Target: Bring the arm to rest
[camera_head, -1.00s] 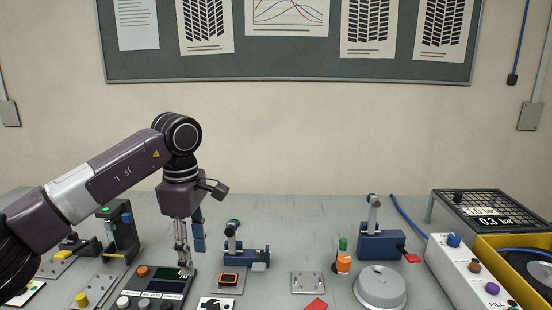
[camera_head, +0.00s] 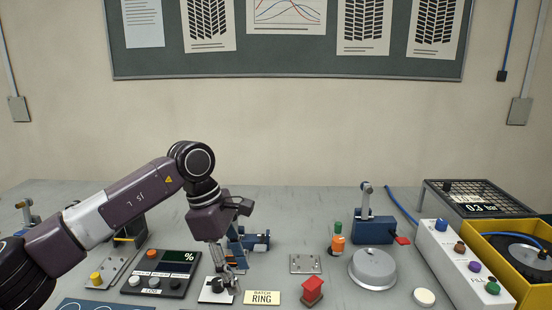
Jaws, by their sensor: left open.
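My left arm comes in from the left. Its gripper (camera_head: 226,274) points down, open, over a white card with a black mark or part (camera_head: 214,292) on the bench; I cannot tell whether the fingertips touch it. A blue clamp device (camera_head: 256,243) stands behind the gripper and is partly hidden by it. A control box with a green "%" display (camera_head: 166,272) lies just left of the gripper. No object shows between the fingers. My right gripper is not in view.
A "RING" label (camera_head: 262,298), a red block (camera_head: 312,290), a drilled metal plate (camera_head: 305,264) and a round grey disc (camera_head: 372,268) lie to the right.

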